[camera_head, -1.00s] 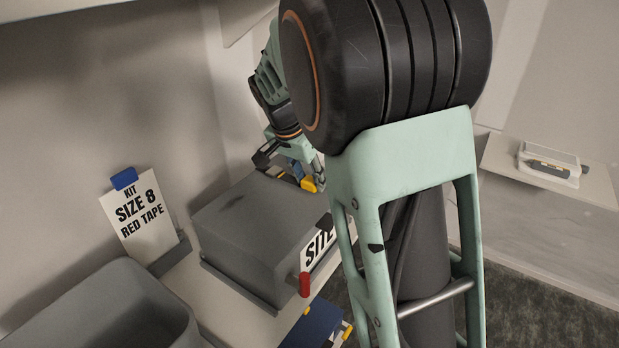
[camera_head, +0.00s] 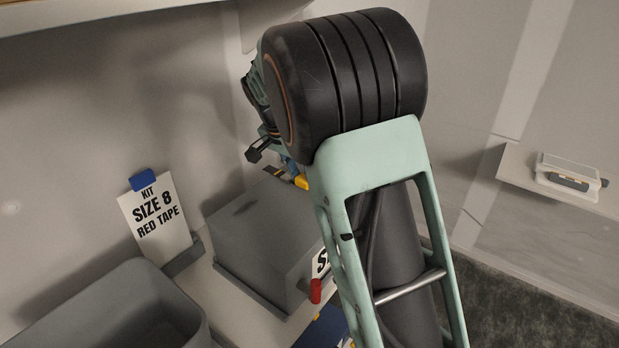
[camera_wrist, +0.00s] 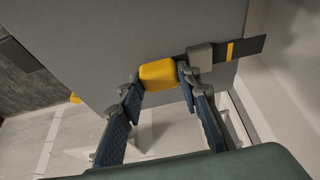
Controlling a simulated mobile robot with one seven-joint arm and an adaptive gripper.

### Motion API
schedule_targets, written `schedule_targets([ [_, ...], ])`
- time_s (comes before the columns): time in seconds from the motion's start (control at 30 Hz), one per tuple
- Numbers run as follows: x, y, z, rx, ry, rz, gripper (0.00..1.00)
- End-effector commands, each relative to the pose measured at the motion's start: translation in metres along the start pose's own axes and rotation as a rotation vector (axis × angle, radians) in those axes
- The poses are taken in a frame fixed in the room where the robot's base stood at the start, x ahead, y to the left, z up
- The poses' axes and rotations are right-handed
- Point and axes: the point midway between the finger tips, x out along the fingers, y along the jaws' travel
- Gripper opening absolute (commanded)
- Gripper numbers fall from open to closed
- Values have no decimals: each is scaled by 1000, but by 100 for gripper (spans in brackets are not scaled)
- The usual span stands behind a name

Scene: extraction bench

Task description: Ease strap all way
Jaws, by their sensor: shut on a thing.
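A grey case (camera_head: 252,232) sits on the bench in the head view. A dark strap (camera_wrist: 250,46) with a yellow stripe runs through a grey buckle (camera_wrist: 200,57) on the case in the wrist view. A yellow tab (camera_wrist: 158,74) lies beside the buckle, on the side away from the strap's striped end; it also shows in the head view (camera_head: 301,182). My gripper (camera_wrist: 159,79) is shut on the yellow tab, one finger on each side. In the head view my arm hides most of the gripper and part of the case.
A sign (camera_head: 157,222) reading "KIT SIZE 8 RED TAPE" stands left of the case. A grey bin (camera_head: 92,305) is at front left. A red clip (camera_head: 315,291) is at the case's front label, partly hidden. A shelf (camera_head: 515,160) holding a small white device (camera_head: 566,177) is at right.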

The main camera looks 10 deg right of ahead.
Motion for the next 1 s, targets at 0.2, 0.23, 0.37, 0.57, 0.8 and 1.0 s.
schedule_targets([
  [0.2,-1,-1,-1,0,3,-6,36],
  [0.23,-1,-1,-1,0,3,-6,39],
  [0.37,-1,-1,-1,0,2,-5,49],
  [0.57,-1,-1,0,0,1,-4,49],
  [0.8,-15,-2,0,0,2,-6,49],
  [1.0,-46,-1,-1,0,3,-7,49],
])
